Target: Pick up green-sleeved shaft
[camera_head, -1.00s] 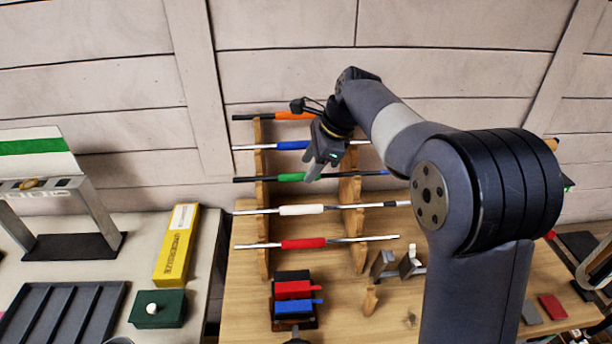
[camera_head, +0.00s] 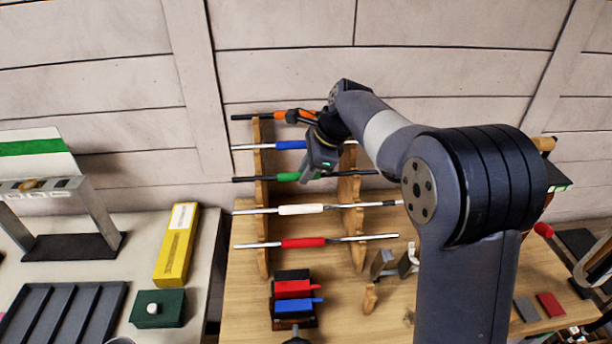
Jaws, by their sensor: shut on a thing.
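The green-sleeved shaft (camera_head: 287,177) lies level across the wooden rack, third from the top. Its dark left end sticks out past the left upright, and its right end passes behind my gripper. My gripper (camera_head: 306,180) reaches down to the right end of the green sleeve and is shut on the shaft there. The body of the gripper hides part of the sleeve and of the shaft beyond it.
Above are an orange-sleeved shaft (camera_head: 281,115) and a blue-sleeved shaft (camera_head: 290,145). Below are a white-sleeved shaft (camera_head: 300,209) and a red-sleeved shaft (camera_head: 303,243). The rack's left upright (camera_head: 262,226) and right upright (camera_head: 359,230) stand on the wooden bench.

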